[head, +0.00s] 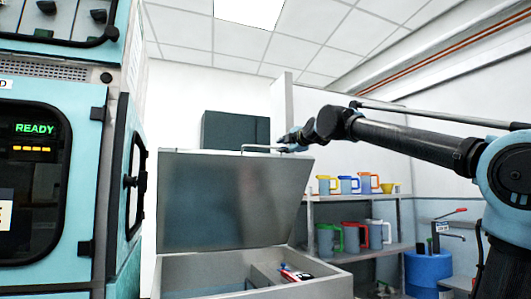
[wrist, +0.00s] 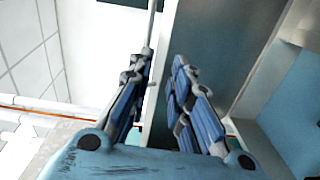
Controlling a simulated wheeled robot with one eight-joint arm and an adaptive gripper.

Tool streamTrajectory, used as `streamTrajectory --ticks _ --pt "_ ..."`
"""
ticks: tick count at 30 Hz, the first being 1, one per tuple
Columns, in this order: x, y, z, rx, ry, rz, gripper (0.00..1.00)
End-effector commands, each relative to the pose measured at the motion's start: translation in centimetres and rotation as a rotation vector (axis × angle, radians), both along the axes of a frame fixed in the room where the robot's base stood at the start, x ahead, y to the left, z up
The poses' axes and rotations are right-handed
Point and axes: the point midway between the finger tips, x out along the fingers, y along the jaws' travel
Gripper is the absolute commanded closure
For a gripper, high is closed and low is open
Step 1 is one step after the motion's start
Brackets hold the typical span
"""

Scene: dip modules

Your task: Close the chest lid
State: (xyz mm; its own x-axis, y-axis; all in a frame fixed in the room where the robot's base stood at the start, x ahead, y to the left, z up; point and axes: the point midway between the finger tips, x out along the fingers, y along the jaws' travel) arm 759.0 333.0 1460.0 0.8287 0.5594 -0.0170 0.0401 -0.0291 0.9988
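The grey metal chest (head: 255,263) stands with its lid (head: 225,195) raised and tilted back in the head view. A thin bar handle (head: 262,149) runs along the lid's top edge. My gripper (head: 287,139) is at the right end of this handle. In the wrist view my gripper (wrist: 158,75) has its two blue padded fingers apart, with a pale strip of the lid's edge showing in the gap. A thin rod, seemingly the handle (wrist: 152,25), reaches the left finger's tip; whether they touch is unclear.
A dark box (head: 235,130) is behind the lid. A blue machine with an open door (head: 128,180) stands close at left. Shelves with colourful jugs (head: 350,237) and a blue drum (head: 428,272) are at right. A red-and-white item (head: 295,273) lies inside the chest.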

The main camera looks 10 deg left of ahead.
Motion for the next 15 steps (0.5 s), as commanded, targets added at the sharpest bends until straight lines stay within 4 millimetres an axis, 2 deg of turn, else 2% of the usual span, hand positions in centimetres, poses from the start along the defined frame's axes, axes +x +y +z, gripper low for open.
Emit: streamTrajectory --ticks 1,4,8,15 --pt "0.0 0.5 0.9 -0.004 -0.023 0.002 0.81" --pt "0.1 0.9 1.7 -0.013 -0.049 0.007 0.81" --pt "0.9 1.3 1.8 -0.015 -0.051 0.007 0.81" --pt "3.5 3.1 1.8 -0.017 -0.05 0.007 0.81"
